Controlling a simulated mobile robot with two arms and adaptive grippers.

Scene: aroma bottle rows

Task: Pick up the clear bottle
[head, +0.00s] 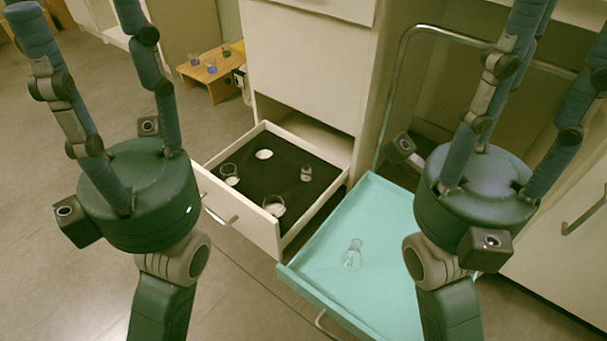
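A clear glass bottle (351,256) with a narrow neck stands on the turquoise tray (385,210) in the lower middle of the head view. My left gripper (78,20) is at the left, its fingers spread apart and pointing up the picture, with nothing between them. My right gripper (550,45) is at the right, its fingers also spread and empty, their tips partly cut off by the top edge. Both grippers are well apart from the bottle. The bottle lies between the two arms in the picture.
An open drawer (240,212) with a dark bottom holds several small glass items, left of the tray. A metal rail (392,85) rises behind the tray. A low wooden table (220,88) with small coloured bottles stands at the back. The floor at left is clear.

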